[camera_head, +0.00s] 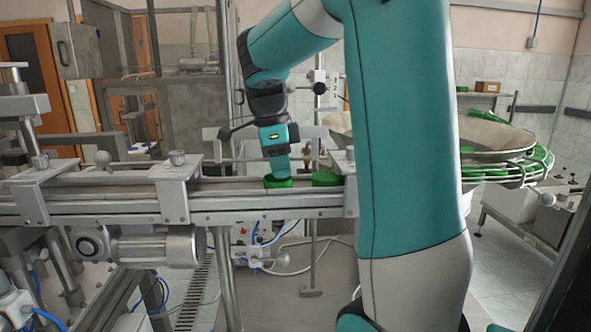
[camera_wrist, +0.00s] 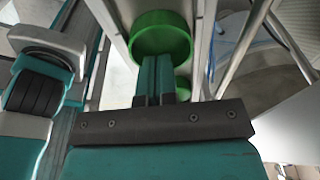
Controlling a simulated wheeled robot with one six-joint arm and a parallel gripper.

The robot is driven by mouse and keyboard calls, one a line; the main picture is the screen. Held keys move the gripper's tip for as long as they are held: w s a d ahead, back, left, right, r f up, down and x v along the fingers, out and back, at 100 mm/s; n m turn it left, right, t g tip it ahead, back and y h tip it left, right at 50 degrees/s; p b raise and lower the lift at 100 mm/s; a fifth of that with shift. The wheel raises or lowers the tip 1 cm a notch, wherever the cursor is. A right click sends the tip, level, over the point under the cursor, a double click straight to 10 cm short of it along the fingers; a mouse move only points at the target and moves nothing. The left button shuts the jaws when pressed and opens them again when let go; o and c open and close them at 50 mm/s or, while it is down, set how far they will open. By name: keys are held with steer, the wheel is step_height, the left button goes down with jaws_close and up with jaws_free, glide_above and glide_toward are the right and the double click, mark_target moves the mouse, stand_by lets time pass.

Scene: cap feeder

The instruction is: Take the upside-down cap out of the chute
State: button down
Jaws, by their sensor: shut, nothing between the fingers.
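A green cap (camera_head: 279,184) lies in the metal chute (camera_head: 110,203), below the tip of my gripper (camera_head: 278,175). In the wrist view the same cap (camera_wrist: 160,22) shows its hollow inside, so it lies open side up. My gripper (camera_wrist: 157,62) is shut and empty, its fingertips over the near edge of this cap. I cannot tell whether they touch it. A second green cap (camera_head: 326,178) lies to the right in the chute. In the wrist view it is mostly hidden behind the fingers.
Rails and clamp brackets (camera_head: 172,185) line the chute. A round feeder bowl (camera_head: 490,135) with a track of several green caps (camera_head: 535,168) stands at the right. A motor (camera_head: 155,247) hangs below the chute at the left. The space above the chute left of my gripper is fairly clear.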

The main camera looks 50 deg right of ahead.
steer(key=shift+a+f, duration=0.2)
steer(key=shift+f, duration=0.2)
steer(key=shift+w+r+p, duration=0.25)
steer(key=shift+r+p, duration=0.35)
steer(key=shift+r, duration=0.1)
steer(key=shift+s+f, duration=0.1)
steer(key=w+a+b, duration=0.1)
steer(key=w+a, duration=0.1)
steer(key=w, duration=0.1)
steer(key=w+a, duration=0.3)
steer(key=w+a+b, duration=0.1)
steer(key=w+a, duration=0.1)
steer(key=w, duration=0.1)
steer(key=shift+w+a+r+b, duration=0.1)
steer(key=shift+a+r+b, duration=0.15)
steer(key=shift+a+b, duration=0.1)
